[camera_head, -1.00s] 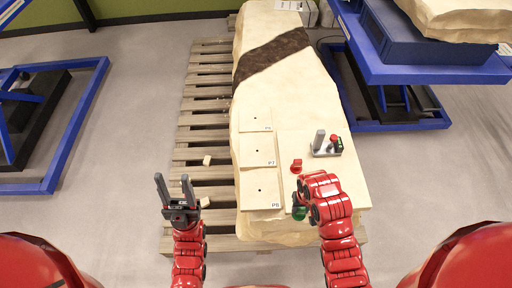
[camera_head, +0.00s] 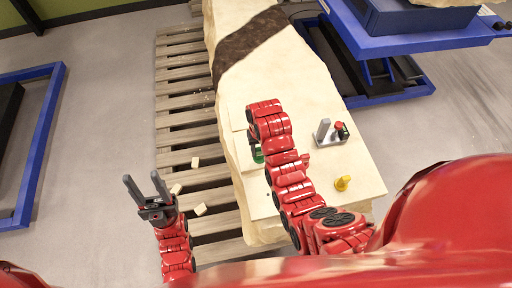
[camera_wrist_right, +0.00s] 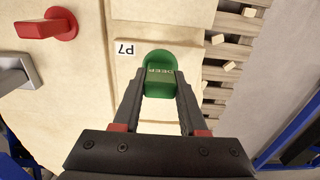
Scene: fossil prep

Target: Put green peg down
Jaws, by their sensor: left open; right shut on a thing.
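The green peg (camera_wrist_right: 160,84), marked "DEEP", has a round flange and a block-shaped grip. My right gripper (camera_wrist_right: 160,98) is shut on the grip, with one dark finger on each side. The peg is over the cream plate labelled P7 (camera_wrist_right: 124,66); the plate's hole is not visible. I cannot tell whether the peg touches the plate. In the head view a bit of the green peg (camera_head: 258,157) shows beside my right arm, which hides most of that gripper. My left gripper (camera_head: 147,193) is open and empty, left of the slab, over the pallet's edge.
A red peg (camera_wrist_right: 48,25) and a yellow peg (camera_head: 342,183) are also on the slab. Pale chunks (camera_head: 200,209) lie on the wooden pallet (camera_head: 184,100). Blue lift frames stand both sides.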

